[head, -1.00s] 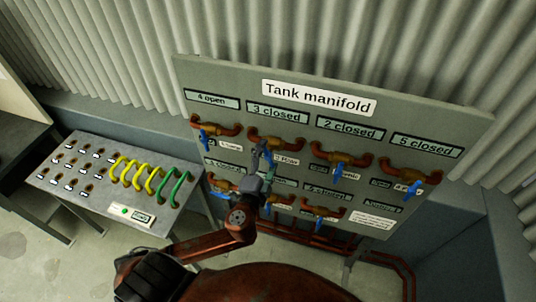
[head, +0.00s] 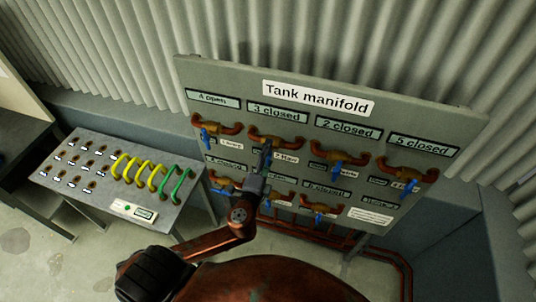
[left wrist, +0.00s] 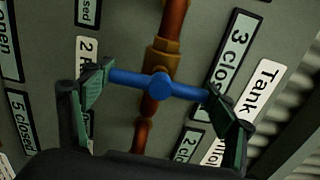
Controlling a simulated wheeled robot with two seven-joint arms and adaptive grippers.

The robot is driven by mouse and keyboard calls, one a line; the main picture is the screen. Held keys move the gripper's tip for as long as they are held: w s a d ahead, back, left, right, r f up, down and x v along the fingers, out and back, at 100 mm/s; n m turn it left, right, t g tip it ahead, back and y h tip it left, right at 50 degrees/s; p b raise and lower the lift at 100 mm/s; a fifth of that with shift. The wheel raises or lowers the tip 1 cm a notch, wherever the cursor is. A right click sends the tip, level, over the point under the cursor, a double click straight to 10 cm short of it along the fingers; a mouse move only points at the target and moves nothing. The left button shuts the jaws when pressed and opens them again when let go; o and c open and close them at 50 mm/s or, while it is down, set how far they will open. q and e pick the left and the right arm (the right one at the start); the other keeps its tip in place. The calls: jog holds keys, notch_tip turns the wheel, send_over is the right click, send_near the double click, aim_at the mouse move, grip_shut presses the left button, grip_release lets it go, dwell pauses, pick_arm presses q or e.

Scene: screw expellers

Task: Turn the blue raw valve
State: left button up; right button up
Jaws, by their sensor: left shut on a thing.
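The grey board headed "Tank manifold" (head: 318,97) carries rows of copper-coloured valves with blue handles. My left gripper (head: 265,150) is at the upper-row valve (head: 285,142) under the sign "3 closed" (head: 280,113); a small label beside it reads "Raw". In the head view the gripper hides this valve's handle. In the left wrist view the blue handle (left wrist: 160,86) lies across the pipe. The fingers of the left gripper (left wrist: 160,98) are at its two ends, shut on it. My right gripper is in neither view.
Neighbouring valves with blue handles (head: 206,139) (head: 337,168) sit close on both sides, and more are below. A grey panel with yellow and green cables (head: 135,170) stands at left. Red pipes (head: 390,262) run below the board. Corrugated wall stands behind.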

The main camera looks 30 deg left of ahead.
pick_arm(q)
jog(key=o, duration=1.2)
jog(key=shift+c, duration=0.2)
jog(key=v, duration=1.2)
jog(key=shift+f, duration=0.1)
jog(key=b+v, duration=0.3)
jog(key=v, duration=0.5)
